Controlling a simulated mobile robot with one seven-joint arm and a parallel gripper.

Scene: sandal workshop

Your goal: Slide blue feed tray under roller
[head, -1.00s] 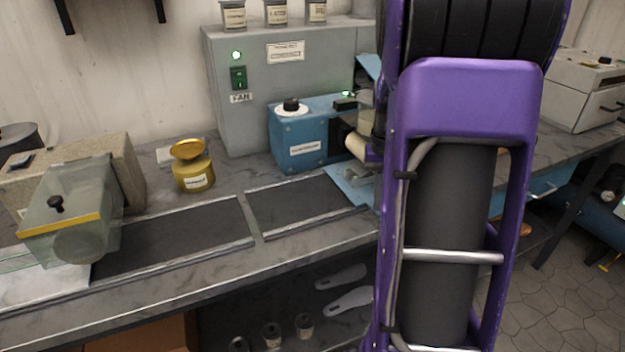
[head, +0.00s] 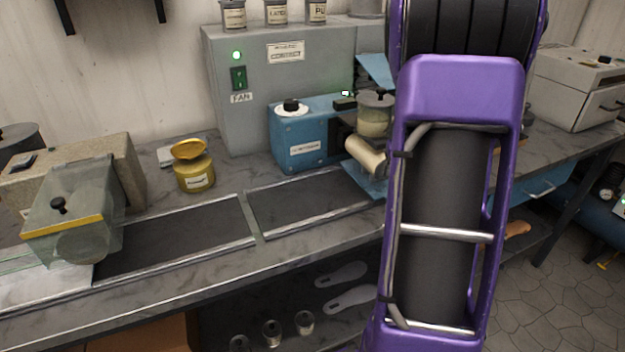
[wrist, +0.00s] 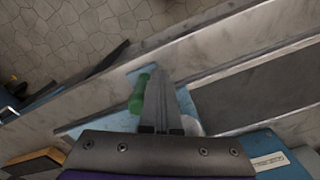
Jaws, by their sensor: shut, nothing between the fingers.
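The cream roller (head: 366,158) sits at the right end of the blue machine (head: 304,148), below a small glue pot (head: 375,118). A light-blue sheet, which looks like the feed tray (head: 362,181), shows below the roller; its right part is hidden behind my arm. In the wrist view the light-blue tray (wrist: 188,106) lies under my gripper (wrist: 157,78). The fingers are shut and empty, pointing down over it. A green cylinder (wrist: 138,96), perhaps a handle, is just left of the fingers; I cannot tell whether they touch. The gripper is hidden in the head view.
A conveyor belt (head: 305,204) with metal rails runs along the bench left of the tray. A brass-lidded pot (head: 195,170) and a glass-hooded unit (head: 70,215) stand farther left. The bench front edge drops to open floor (head: 570,265).

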